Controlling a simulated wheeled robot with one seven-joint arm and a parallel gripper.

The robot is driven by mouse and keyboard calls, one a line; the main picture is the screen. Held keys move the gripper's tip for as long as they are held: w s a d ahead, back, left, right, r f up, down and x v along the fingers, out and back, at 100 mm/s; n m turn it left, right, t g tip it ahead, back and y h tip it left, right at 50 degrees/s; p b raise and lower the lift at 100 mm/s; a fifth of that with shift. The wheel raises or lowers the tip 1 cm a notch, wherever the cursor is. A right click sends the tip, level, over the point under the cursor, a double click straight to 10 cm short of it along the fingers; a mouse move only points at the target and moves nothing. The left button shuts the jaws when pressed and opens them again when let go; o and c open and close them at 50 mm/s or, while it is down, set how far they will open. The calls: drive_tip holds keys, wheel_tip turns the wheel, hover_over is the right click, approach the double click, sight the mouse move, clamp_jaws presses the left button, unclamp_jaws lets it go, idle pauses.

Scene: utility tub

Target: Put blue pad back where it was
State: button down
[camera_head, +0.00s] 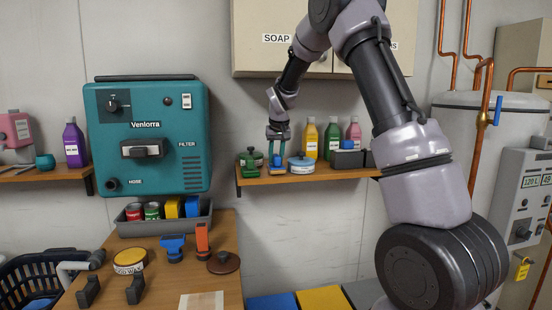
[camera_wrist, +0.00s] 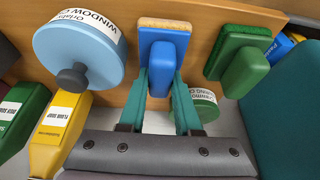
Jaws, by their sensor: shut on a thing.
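My gripper (camera_head: 277,150) is at the wall shelf (camera_head: 330,175), its teal fingers pointing down at the shelf's left part. The blue pad (camera_head: 276,161) is between the fingers. In the wrist view, the fingers (camera_wrist: 170,85) are shut on the handle of the blue pad (camera_wrist: 163,45), which has a tan face. The pad is at the shelf; whether it touches the board I cannot tell. A green pad (camera_wrist: 239,58) is to its right in the wrist view, and a light blue round tin (camera_wrist: 80,52) to its left.
The shelf also holds yellow (camera_head: 310,140), green (camera_head: 332,139) and pink (camera_head: 353,134) bottles. The green pad (camera_head: 248,168) stands close by. A cabinet (camera_head: 325,60) hangs above. A teal machine (camera_head: 152,135) is at left.

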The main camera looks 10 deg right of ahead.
drive_tip(key=shift+f, duration=0.15)
drive_tip(key=shift+f, duration=0.1)
drive_tip(key=c, duration=0.6)
unclamp_jaws()
